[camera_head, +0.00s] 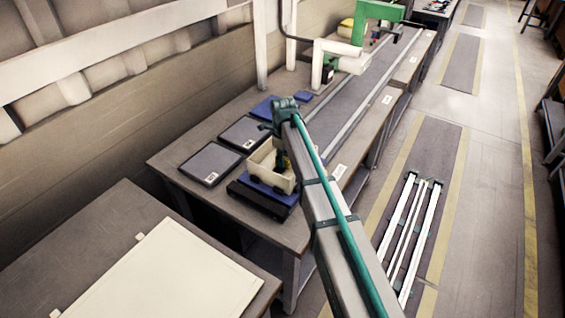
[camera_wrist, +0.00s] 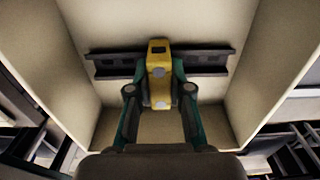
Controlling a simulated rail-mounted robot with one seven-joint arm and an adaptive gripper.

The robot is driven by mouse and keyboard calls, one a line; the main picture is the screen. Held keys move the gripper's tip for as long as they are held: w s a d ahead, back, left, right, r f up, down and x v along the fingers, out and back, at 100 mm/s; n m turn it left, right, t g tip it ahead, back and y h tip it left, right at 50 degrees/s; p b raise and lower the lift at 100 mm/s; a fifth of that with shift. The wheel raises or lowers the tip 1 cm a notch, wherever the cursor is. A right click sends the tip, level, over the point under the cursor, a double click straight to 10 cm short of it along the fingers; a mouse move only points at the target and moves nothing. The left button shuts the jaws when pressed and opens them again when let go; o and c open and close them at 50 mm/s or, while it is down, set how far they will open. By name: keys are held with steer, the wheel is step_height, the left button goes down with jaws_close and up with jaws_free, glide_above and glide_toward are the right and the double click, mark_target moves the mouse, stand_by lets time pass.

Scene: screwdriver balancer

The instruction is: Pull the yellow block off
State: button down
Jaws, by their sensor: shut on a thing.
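The yellow block (camera_wrist: 158,64) sits between the two fingers of my gripper (camera_wrist: 160,100) in the wrist view. It sits over a dark grey rail (camera_wrist: 208,60) that lies across the inside of a cream box (camera_wrist: 218,14). My gripper is shut on the block, one finger on each side. I cannot tell whether the block still touches the rail. In the head view the cream box (camera_head: 262,160) stands on the table, with my gripper reaching down into it. The block is mostly hidden there by my arm and the box wall.
A green and white arm (camera_head: 350,45) stands further back beside a long track. A cream board (camera_head: 170,280) lies in front.

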steer(key=shift+r, duration=0.25)
steer(key=shift+r+p, duration=0.2)
steer(key=shift+p, duration=0.1)
steer(key=shift+r+p, duration=0.75)
steer(key=shift+r, duration=0.6)
stand_by(0.6)
steer(key=shift+r+p, duration=1.95)
steer(key=shift+r, duration=1.5)
